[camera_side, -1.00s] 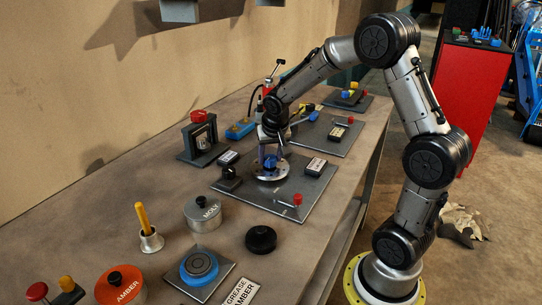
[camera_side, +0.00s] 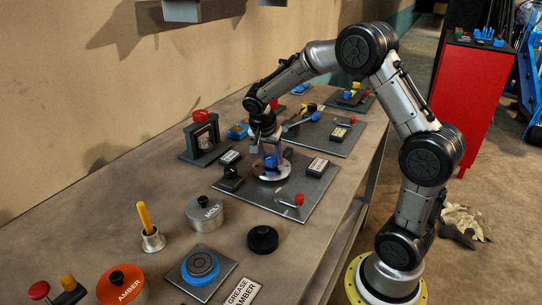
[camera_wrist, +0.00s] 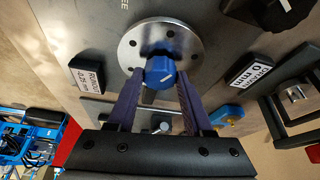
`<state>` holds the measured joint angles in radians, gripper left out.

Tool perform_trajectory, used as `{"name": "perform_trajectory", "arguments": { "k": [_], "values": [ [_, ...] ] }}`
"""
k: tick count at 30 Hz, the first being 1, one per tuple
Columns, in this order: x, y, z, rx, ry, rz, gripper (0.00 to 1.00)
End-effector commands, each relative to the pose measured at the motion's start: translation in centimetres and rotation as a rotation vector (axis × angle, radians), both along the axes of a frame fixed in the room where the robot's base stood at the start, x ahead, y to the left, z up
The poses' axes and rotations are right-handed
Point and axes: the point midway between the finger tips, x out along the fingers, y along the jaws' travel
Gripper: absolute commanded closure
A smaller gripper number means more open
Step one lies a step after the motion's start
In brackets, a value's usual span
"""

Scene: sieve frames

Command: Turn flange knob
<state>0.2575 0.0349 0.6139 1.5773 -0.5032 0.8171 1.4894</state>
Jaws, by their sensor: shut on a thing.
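The blue flange knob (camera_wrist: 160,72) stands at the middle of a round metal flange (camera_wrist: 185,38) with bolt holes. It carries a white mark on its face. In the side view the flange (camera_side: 272,177) sits on a dark plate, and the knob (camera_side: 271,161) is small and partly hidden by the fingers. My gripper (camera_wrist: 161,84) is shut on the knob, one purple finger on each side. In the side view my gripper (camera_side: 270,155) comes down on it from above.
Labelled blocks (camera_side: 317,167) and a red-tipped lever (camera_side: 297,201) share the plate. A black-framed stand (camera_side: 203,138) is at the left. A grey MOLY pot (camera_side: 204,213) and a black knob (camera_side: 262,239) stand nearer the camera.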

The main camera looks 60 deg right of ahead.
Motion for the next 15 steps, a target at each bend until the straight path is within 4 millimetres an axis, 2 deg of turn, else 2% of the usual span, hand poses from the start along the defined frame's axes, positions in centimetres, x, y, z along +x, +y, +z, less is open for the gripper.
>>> {"name": "perform_trajectory", "arguments": {
  "k": [12, 13, 15],
  "values": [
    [0.04, 0.09, 0.06, 0.002, -0.002, -0.006, 1.00],
    [0.04, 0.09, 0.06, 0.002, -0.002, -0.006, 0.44],
    [0.04, 0.08, 0.05, 0.002, -0.002, -0.006, 0.31]
  ]
}}
